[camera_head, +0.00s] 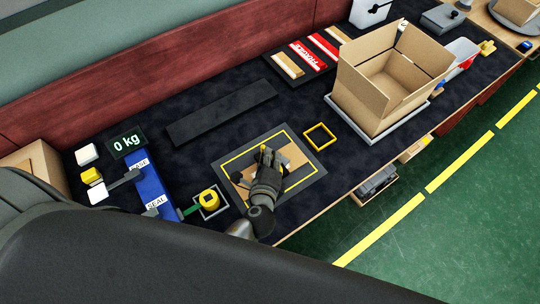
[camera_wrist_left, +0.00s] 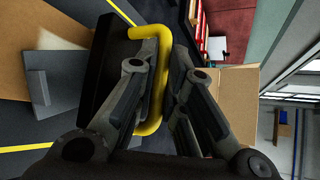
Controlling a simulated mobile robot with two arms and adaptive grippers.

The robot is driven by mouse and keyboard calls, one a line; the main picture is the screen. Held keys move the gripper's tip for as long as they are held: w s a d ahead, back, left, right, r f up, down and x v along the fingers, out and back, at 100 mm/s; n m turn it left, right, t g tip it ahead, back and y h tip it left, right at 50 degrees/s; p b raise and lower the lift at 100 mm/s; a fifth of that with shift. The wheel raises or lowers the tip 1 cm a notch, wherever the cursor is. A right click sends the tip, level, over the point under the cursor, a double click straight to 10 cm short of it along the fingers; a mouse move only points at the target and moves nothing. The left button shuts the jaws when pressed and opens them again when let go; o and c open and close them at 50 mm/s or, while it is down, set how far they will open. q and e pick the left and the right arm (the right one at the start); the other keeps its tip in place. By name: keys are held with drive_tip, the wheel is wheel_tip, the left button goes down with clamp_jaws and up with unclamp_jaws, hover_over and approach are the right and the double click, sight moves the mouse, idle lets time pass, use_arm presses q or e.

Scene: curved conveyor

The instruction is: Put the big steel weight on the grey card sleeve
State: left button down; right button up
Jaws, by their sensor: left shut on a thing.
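My left gripper (camera_head: 266,166) is over the yellow-outlined work mat (camera_head: 309,152) in the head view. Its fingers (camera_wrist_left: 163,75) are shut on a bent yellow handle (camera_wrist_left: 152,32) in the wrist view. The handle joins a dark block (camera_wrist_left: 108,62), which looks like the big steel weight; in the head view the hand mostly hides it. A grey folded shape (camera_wrist_left: 52,84), likely the grey card sleeve, lies against brown card (camera_wrist_left: 35,38) close to the block. I cannot tell whether block and sleeve touch. My right gripper is in neither view.
An open carton (camera_head: 395,80) stands on a pale tray at right. A yellow square frame (camera_head: 320,136) lies beside the mat. A blue sealing device (camera_head: 152,188), a 0 kg display (camera_head: 127,142) and a yellow item in a small tray (camera_head: 210,200) are left. A dark strip (camera_head: 220,112) lies behind.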

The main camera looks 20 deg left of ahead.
use_arm(q)
drive_tip(key=shift+w+r, duration=0.1)
drive_tip(key=shift+f+b, duration=0.35)
drive_tip(key=shift+b, duration=0.05)
drive_tip(key=c, duration=1.5)
unclamp_jaws()
drive_tip(key=shift+s+d+r+p, duration=0.1)
drive_tip(key=shift+s+r+p, duration=0.15)
drive_tip(key=shift+r+p, duration=0.2)
drive_tip(key=b+v, duration=0.2)
drive_tip(key=v, duration=0.9)
drive_tip(key=shift+s+r, duration=0.1)
drive_tip(key=shift+s, duration=0.2)
